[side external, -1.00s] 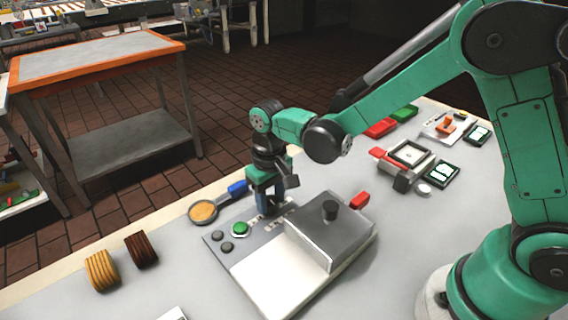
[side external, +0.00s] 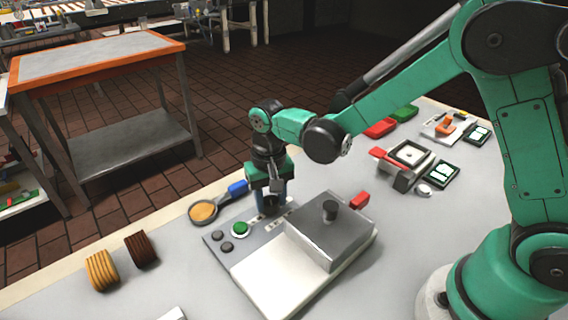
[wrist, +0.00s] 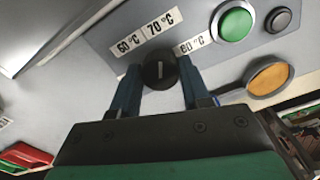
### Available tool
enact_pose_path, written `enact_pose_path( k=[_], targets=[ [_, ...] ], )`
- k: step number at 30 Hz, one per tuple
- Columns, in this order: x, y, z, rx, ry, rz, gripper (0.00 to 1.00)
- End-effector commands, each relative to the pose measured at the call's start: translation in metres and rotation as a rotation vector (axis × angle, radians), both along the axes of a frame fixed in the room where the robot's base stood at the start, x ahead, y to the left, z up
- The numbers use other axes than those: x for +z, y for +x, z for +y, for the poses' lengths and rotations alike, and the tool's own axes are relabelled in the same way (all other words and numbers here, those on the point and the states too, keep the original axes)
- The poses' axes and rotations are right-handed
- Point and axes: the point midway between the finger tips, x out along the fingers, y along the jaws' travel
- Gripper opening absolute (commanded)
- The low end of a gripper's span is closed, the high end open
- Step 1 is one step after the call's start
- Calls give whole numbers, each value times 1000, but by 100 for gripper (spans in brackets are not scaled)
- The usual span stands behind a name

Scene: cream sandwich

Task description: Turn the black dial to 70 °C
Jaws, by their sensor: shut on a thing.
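The black dial (wrist: 160,72) is on the grey panel of the machine (wrist: 95,85), seen in the wrist view. Its white mark runs nearly straight up and down, in line with the 70 °C label (wrist: 160,24) above it. The 60 °C label (wrist: 128,44) is up-left of the dial, and another label (wrist: 192,45), which looks like 80 °C, is up-right.
A green button (side external: 241,229) and two dark buttons are beside the dial. The machine's grey raised block with black knob (side external: 330,210) stands to the right. A blue-handled round pan (side external: 203,212) lies behind, and brown and yellow ridged pieces (side external: 101,269) lie left.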

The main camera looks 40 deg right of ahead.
Motion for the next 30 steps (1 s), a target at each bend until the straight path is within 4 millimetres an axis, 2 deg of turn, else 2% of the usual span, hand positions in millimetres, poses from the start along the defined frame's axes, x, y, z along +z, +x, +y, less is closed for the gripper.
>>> enact_pose_path(
  k=[4, 5, 6, 8, 19, 30],
  targets=[
    [0, 1, 0, 1, 0, -2, 0],
    [0, 1, 0, 1, 0, -2, 47],
    [0, 1, 0, 1, 0, -2, 58],
    [0, 0, 0, 1, 0, -2, 73],
    [5, 0, 0, 1, 0, -1, 73],
    [51, 0, 0, 1, 0, -1, 73]
  ],
)
